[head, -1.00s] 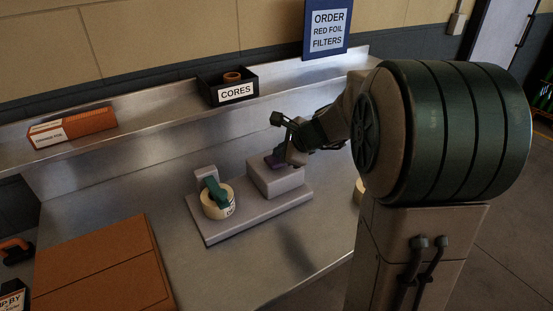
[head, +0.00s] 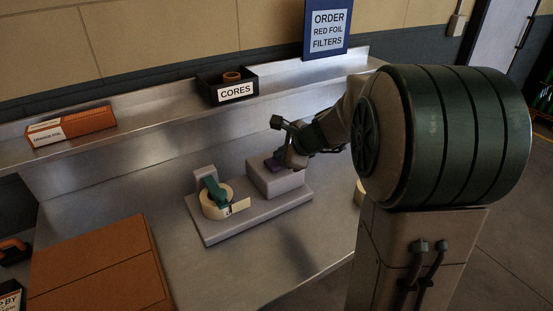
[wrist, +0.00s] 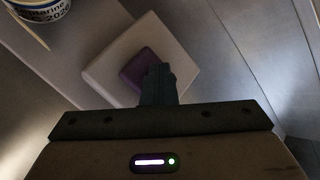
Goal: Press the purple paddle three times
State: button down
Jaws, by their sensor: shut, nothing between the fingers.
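The purple paddle (head: 274,164) sits on top of the pale block (head: 277,182) at the right end of the tape dispenser. In the wrist view the paddle (wrist: 137,69) shows as a purple patch on the block's top, partly covered by my fingers. My gripper (wrist: 158,72) is shut and empty, with its fingertips over the paddle's right part. They look to be at or very close to its surface; contact is hard to make out. A roll of cream tape (head: 214,206) sits on the dispenser's left end, with a short strip sticking out to the right.
The dispenser's flat base (head: 245,221) rests on the metal bench. A brown carton (head: 95,265) lies at front left. On the raised shelf are an orange box (head: 75,126) and a black "CORES" bin (head: 215,92). The bench between carton and dispenser is clear.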

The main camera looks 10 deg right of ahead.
dwell(0.3)
jog(key=shift+r+p, duration=1.1)
jog(key=shift+r, duration=0.05)
notch_tip(320, 180, up, 5)
jog(key=p, duration=0.4)
jog(key=shift+d, duration=0.1)
dwell(2.1)
